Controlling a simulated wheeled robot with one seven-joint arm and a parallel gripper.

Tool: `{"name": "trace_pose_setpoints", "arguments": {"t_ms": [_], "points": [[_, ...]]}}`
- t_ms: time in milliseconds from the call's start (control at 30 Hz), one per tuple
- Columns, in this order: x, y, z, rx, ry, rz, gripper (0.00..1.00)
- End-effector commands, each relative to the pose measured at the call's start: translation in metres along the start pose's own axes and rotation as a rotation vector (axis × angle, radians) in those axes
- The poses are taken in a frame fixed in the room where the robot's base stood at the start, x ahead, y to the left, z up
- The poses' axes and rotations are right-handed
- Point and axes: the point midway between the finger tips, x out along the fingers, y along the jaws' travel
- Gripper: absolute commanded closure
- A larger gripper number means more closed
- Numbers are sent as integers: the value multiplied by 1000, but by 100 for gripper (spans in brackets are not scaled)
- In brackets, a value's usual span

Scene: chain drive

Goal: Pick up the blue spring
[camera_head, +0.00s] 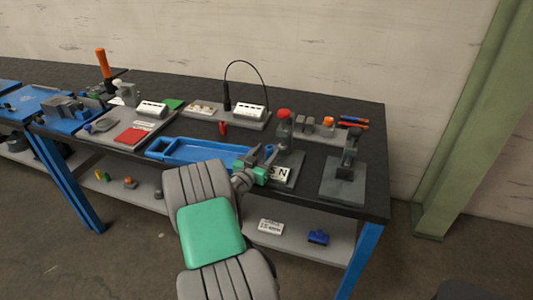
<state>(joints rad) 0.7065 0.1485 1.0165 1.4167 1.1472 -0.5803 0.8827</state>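I cannot make out a coil shape that is clearly the blue spring. A small blue piece (269,150) shows at the right end of the blue tray, close to the end of my arm, and its shape is too small to tell. My gripper (262,160) is small in the view, over the front of the table between the blue tray and a dark plate marked "S N". My arm comes up from the bottom and hides part of the tray's front. I cannot see whether the fingers are open, shut or holding something.
The blue tray (190,150) looks mostly empty. A red-topped post (284,118) and a dark press-like stand (344,178) stand to the right. A white box (250,111) with a looped cable is behind. A blue object (318,237) lies on the lower shelf.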

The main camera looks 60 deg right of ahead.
Motion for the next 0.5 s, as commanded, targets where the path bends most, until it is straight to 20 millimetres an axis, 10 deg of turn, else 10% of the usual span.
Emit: {"name": "trace_pose_setpoints", "arguments": {"t_ms": [500], "points": [[-41, -2, 3, -1, -2, -4, 48]]}}
